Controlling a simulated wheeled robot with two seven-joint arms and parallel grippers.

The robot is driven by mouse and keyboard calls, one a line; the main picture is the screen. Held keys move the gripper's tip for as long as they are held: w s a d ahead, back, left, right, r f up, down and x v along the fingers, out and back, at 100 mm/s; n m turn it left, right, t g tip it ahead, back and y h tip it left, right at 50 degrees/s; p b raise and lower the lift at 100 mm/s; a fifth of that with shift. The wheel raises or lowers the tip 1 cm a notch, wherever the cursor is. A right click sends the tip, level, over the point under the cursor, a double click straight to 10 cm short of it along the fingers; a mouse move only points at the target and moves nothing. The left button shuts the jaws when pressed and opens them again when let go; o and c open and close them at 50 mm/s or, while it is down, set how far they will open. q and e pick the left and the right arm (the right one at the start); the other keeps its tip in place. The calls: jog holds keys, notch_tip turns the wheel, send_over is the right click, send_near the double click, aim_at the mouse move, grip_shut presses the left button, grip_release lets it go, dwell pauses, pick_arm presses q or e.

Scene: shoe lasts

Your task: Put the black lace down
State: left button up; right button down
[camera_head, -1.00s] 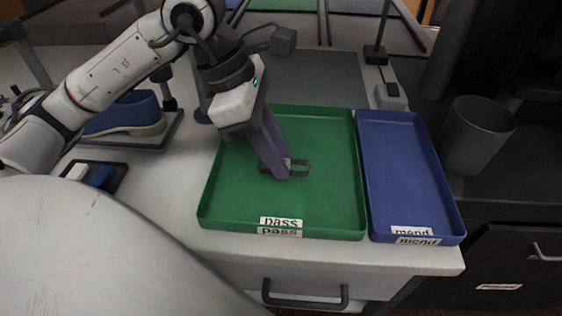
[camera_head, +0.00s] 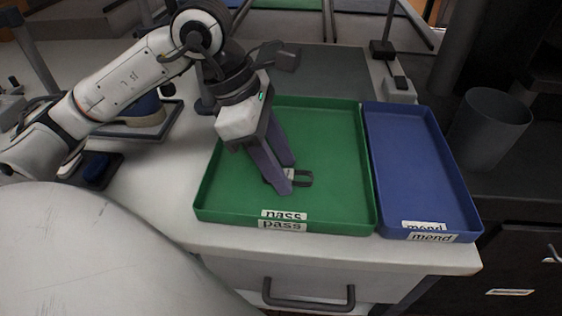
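My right gripper is not in view.
A blue tray labelled "mend" (camera_head: 420,170) stands right beside the green one. A grey bin (camera_head: 490,128) is farther right. A blue shoe-shaped piece (camera_head: 145,108) on a stand is behind my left arm. A drawer handle (camera_head: 308,302) is below the table edge.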

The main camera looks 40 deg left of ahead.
pick_arm(q)
jog(key=shift+a+r, duration=0.1)
jog(key=shift+r, duration=0.4)
jog(key=p+v, duration=0.2)
jog(key=v, duration=0.9)
jog(key=shift+s+r, duration=0.1)
jog(key=shift+s, duration=0.05)
